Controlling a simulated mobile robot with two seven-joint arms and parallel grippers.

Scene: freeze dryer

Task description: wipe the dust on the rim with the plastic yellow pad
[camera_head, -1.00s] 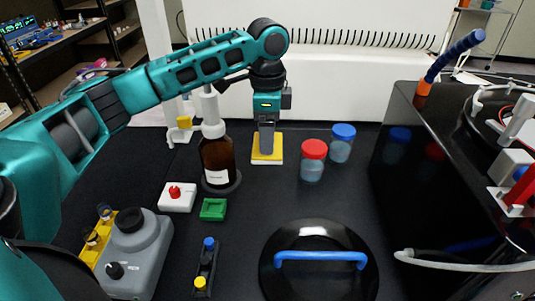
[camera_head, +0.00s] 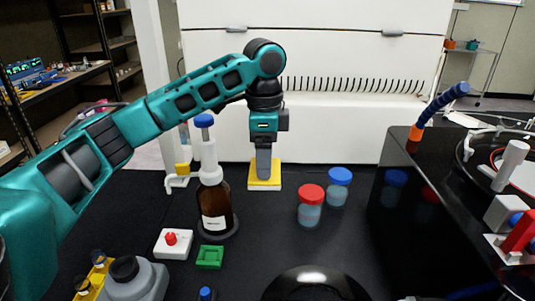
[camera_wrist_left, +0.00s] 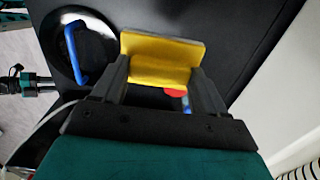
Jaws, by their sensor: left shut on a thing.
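My left gripper (camera_head: 263,170) is shut on the yellow pad (camera_head: 265,183). In the head view it points down, with the pad flat beneath it, behind the brown bottle and the two jars. In the left wrist view the pad (camera_wrist_left: 160,62) spans between the two fingers. At the right of the head view is the black freeze dryer (camera_head: 400,220), with a round opening and its pale rim (camera_head: 466,150) partly cut off by the picture edge. I cannot make out dust on it. A teal and black part of my right arm shows small at the left of the wrist view.
The brown bottle (camera_head: 214,205) stands left of the pad. A red-capped jar (camera_head: 311,212) and a blue-capped jar (camera_head: 337,192) stand to its right. A blue handle (camera_head: 440,108) rises from the dryer. A black lid (camera_head: 310,280) lies in front.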

